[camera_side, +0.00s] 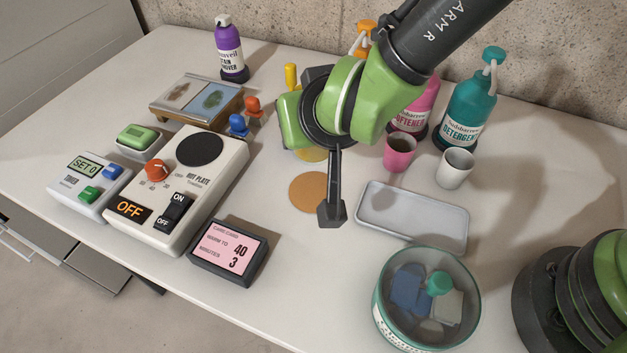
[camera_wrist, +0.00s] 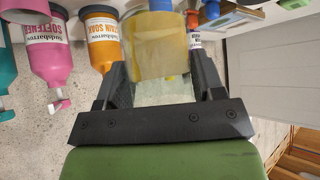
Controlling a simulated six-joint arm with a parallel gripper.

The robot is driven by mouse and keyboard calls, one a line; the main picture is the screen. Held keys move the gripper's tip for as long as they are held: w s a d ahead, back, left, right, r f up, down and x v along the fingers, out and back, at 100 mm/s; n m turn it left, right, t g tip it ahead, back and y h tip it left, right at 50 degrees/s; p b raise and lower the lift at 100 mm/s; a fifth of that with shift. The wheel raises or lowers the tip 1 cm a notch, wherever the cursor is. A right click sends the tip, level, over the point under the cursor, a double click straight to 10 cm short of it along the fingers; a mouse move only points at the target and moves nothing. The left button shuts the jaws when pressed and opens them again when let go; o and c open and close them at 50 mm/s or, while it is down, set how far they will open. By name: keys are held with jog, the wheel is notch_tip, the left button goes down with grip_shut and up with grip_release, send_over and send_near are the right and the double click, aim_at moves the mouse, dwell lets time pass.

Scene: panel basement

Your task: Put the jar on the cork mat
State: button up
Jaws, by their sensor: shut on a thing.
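In the wrist view, my gripper (camera_wrist: 163,70) is shut on a glass jar (camera_wrist: 160,48), with a finger on either side. The jar is see-through and yellowish in the part beyond the fingers. In the side view, my gripper (camera_side: 291,122) is above the table, and its green body and black mount hide its fingers and most or all of the jar. The cork mat (camera_side: 313,192) is a round tan disc on the table, below my gripper and partly covered by the black mount. A yellowish round patch (camera_side: 310,154) shows just behind it; I cannot tell what it is.
Left are a hot plate (camera_side: 185,185), timer (camera_side: 90,183) and care card (camera_side: 228,252). Pink (camera_side: 399,153) and white (camera_side: 454,168) cups, a grey tray (camera_side: 412,215) and a round tub (camera_side: 427,297) are right. Bottles, including teal detergent (camera_side: 470,105), line the back.

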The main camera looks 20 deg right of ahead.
notch_tip(320, 180, down, 9)
jog(key=shift+f, duration=0.15)
dwell(0.4)
jog(key=shift+f, duration=0.15)
jog(key=o, duration=1.1)
jog(key=shift+d, duration=0.1)
jog(key=shift+c, duration=0.2)
jog(key=shift+s+r, duration=0.1)
jog(key=shift+r, duration=0.2)
jog(key=v, duration=1.1)
jog(key=shift+s+r, duration=0.25)
jog(key=shift+r, duration=0.05)
